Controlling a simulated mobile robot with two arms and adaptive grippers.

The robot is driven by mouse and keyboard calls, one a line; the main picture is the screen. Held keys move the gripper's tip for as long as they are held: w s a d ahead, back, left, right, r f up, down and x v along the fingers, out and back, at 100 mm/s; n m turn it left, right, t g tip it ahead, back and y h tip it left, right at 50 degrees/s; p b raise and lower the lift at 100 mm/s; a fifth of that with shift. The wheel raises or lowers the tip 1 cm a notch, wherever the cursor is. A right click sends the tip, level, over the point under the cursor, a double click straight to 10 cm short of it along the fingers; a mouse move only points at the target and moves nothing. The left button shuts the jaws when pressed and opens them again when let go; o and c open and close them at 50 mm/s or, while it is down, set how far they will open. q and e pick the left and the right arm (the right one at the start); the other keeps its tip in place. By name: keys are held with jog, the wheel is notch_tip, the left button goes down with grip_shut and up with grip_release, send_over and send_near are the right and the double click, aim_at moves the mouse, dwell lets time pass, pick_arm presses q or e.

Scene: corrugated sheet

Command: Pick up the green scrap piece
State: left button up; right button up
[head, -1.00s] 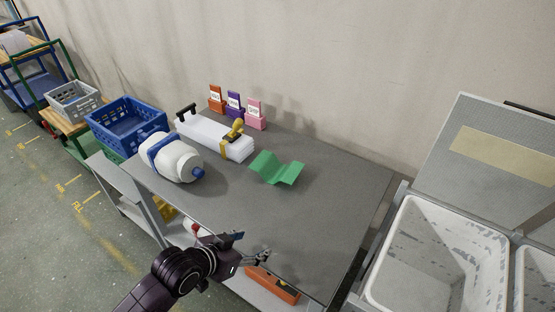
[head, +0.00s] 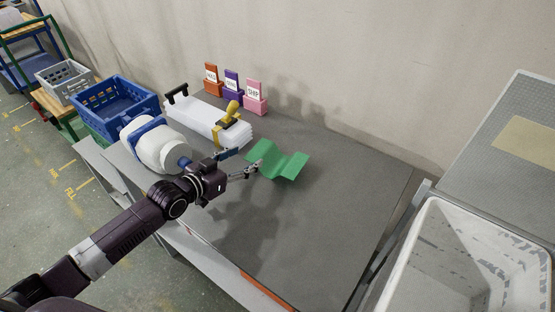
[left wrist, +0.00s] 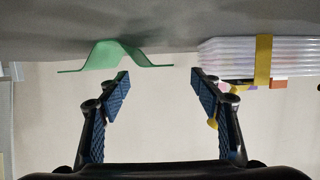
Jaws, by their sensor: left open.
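The green scrap piece (head: 279,161) is a bent, wavy sheet lying on the grey table (head: 330,210). In the left wrist view the scrap (left wrist: 115,55) shows edge-on as a raised hump with flat ends, at upper left. My left gripper (head: 243,160) is open and empty, just left of the scrap in the head view. In the left wrist view its two fingers (left wrist: 160,85) stand wide apart. The scrap is not between them; it appears above and beyond the left finger. I cannot tell whether a fingertip touches it. My right gripper is not in view.
A strapped stack of white sheets (head: 200,120) with a yellow-handled tool (head: 231,112) lies behind the gripper. A white roll (head: 152,146) and blue crate (head: 115,105) are left. Three small labelled holders (head: 233,84) stand behind. A white bin (head: 470,255) is right. The table's front is clear.

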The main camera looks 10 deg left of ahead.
aim_at(259, 151)
pick_arm(q)
jog(key=x, duration=0.6)
jog(key=shift+w+d+f, duration=0.15)
jog(key=shift+w+d, duration=0.1)
jog(key=shift+w, duration=0.05)
jog(key=shift+c, duration=0.2)
jog(key=c, duration=1.2)
jog(key=shift+r, duration=0.6)
jog(key=shift+c, duration=1.2)
notch_tip(259, 151, up, 19)
jog(key=shift+p, duration=0.3)
grip_shut()
